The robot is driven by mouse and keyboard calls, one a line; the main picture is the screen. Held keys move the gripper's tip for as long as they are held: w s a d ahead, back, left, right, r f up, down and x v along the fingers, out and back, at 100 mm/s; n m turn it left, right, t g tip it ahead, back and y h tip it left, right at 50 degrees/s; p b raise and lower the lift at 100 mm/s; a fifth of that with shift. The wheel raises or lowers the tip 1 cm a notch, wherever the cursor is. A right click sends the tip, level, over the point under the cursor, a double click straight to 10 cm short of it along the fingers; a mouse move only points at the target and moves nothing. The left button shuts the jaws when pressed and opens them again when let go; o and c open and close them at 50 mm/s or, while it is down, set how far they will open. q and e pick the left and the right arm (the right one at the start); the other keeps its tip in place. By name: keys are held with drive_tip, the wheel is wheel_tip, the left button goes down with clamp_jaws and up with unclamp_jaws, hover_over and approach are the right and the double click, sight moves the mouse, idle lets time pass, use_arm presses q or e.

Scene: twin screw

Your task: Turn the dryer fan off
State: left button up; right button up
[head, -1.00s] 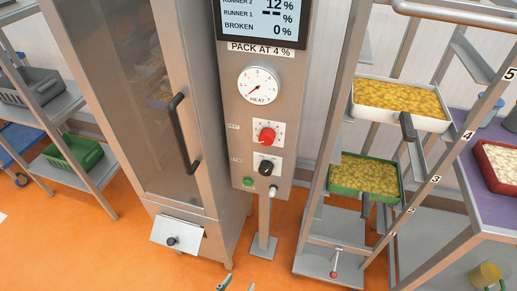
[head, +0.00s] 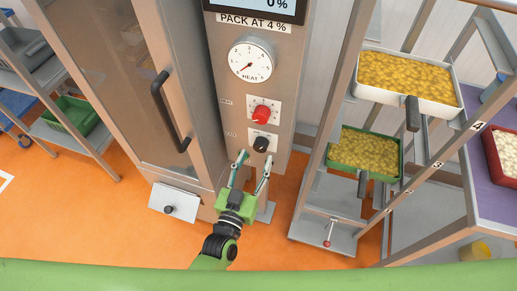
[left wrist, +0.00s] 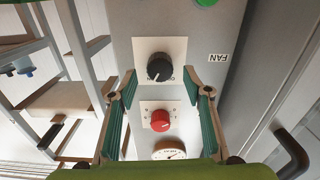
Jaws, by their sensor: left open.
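The dryer control panel (head: 257,100) stands in the middle of the head view. Its black knob (head: 261,144) sits on a white plate below a red knob (head: 261,115). In the left wrist view, where the panel appears upside down, the black knob (left wrist: 160,68) is beside a FAN label (left wrist: 218,57). A pale mark shows on the knob's lower-left face there. My left gripper (head: 253,162) is open and empty, just below and in front of the black knob, with its fingertips (left wrist: 160,77) spread to either side of it in the wrist view. My right gripper is not in view.
A heat dial (head: 250,60) is above the red knob. A dryer door with a dark handle (head: 170,112) stands left of the panel. A rack with a white tray (head: 407,84) and a green tray (head: 364,153) of yellow pieces stands at right. A green button (left wrist: 206,3) shows in the wrist view.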

sight(260, 150)
use_arm(q)
drive_tip(key=shift+x, duration=1.95)
drive_tip(key=c, duration=1.1)
drive_tip(key=n, duration=0.5)
drive_tip(key=shift+s+n, duration=0.1)
drive_tip(key=shift+n, duration=0.2)
drive_tip(key=n+b, duration=0.1)
drive_tip(key=n, duration=0.5)
drive_tip(key=shift+d, duration=0.1)
drive_tip(key=shift+n, duration=0.3)
